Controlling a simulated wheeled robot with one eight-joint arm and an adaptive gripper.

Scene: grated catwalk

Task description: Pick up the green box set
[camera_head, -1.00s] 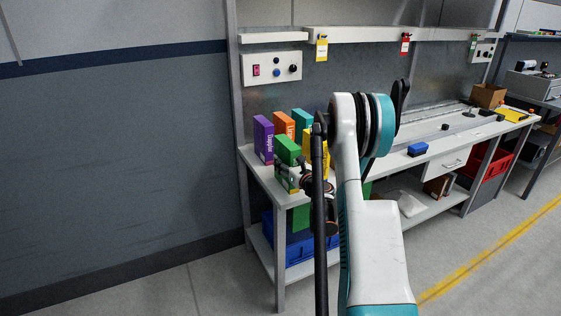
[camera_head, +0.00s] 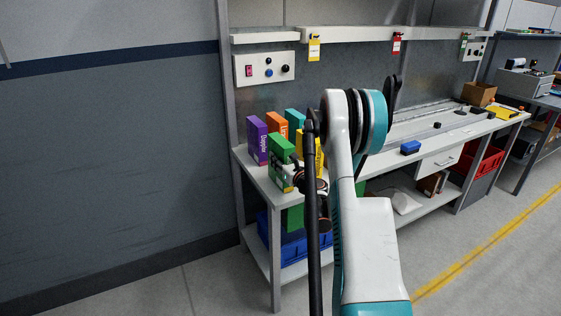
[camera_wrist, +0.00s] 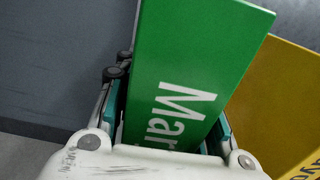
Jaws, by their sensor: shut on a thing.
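The green box set (camera_head: 280,154) stands upright at the near left corner of the workbench, with white lettering on its face. My gripper (camera_head: 296,180) is at its right side, low down, partly hidden by my own arm. In the wrist view the green box (camera_wrist: 200,60) fills the middle, with its lettering running along it, and sits between the two fingers of my gripper (camera_wrist: 168,108). The fingers are shut on it. The box's lower end is hidden behind the gripper body. Whether its base touches the bench is hard to tell.
A purple box (camera_head: 257,140), an orange box (camera_head: 277,126), a teal box (camera_head: 295,120) and a yellow box (camera_head: 318,155) stand close around it. The yellow one also shows in the wrist view (camera_wrist: 275,105). A blue block (camera_head: 411,147) lies on the bench farther right.

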